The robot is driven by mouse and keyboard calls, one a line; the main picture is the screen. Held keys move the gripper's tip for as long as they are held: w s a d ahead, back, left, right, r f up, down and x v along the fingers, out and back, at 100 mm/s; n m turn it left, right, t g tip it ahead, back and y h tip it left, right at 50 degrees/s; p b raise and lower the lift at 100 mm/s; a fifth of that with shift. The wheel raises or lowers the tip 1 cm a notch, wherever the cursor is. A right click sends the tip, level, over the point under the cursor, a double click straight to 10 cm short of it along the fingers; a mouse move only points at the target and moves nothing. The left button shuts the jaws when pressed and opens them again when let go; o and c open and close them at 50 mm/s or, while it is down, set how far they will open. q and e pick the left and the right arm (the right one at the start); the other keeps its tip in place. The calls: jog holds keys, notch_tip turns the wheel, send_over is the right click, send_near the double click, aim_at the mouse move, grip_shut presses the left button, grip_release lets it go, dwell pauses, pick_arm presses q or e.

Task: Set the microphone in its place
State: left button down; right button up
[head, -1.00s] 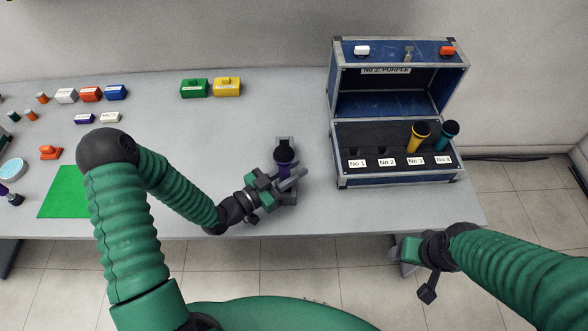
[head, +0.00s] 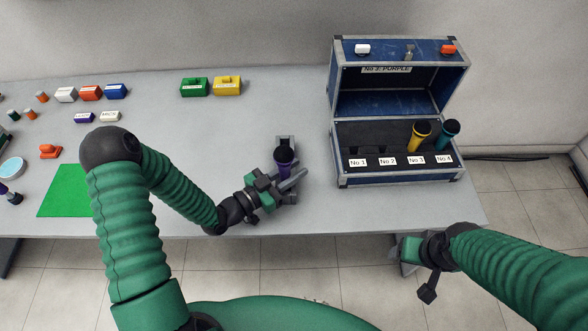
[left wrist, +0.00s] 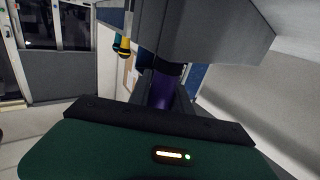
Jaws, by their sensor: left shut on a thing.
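A blue case (head: 338,150) stands open at the right. Its lid label reads "No 2: PURPLE". Slots No 1 and No 2 (head: 387,161) look empty. A yellow microphone (head: 419,135) is at No 3 and a teal one (head: 447,134) at No 4. My right gripper (head: 404,250) is off the table's front edge; its fingers are unclear.
Green and yellow boxes (head: 227,86) stand at the back. Several small coloured blocks (head: 91,93), a green mat (head: 62,192) and a round light-blue item (head: 12,168) lie on the left. The table between the microphone and the case is clear.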

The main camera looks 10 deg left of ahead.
pick_arm(q)
jog(key=shift+f+b, duration=0.5)
jog(key=shift+f, duration=0.2)
jog(key=shift+r, duration=0.2)
jog(key=shift+r+p, duration=0.85)
jog(key=shift+w+f, duration=0.1)
jog(key=shift+f, duration=0.1)
jog(key=shift+f+b, duration=0.75)
jog(key=shift+r, duration=0.15)
jog(key=shift+r+p, duration=0.85)
jog(key=shift+f, duration=0.1)
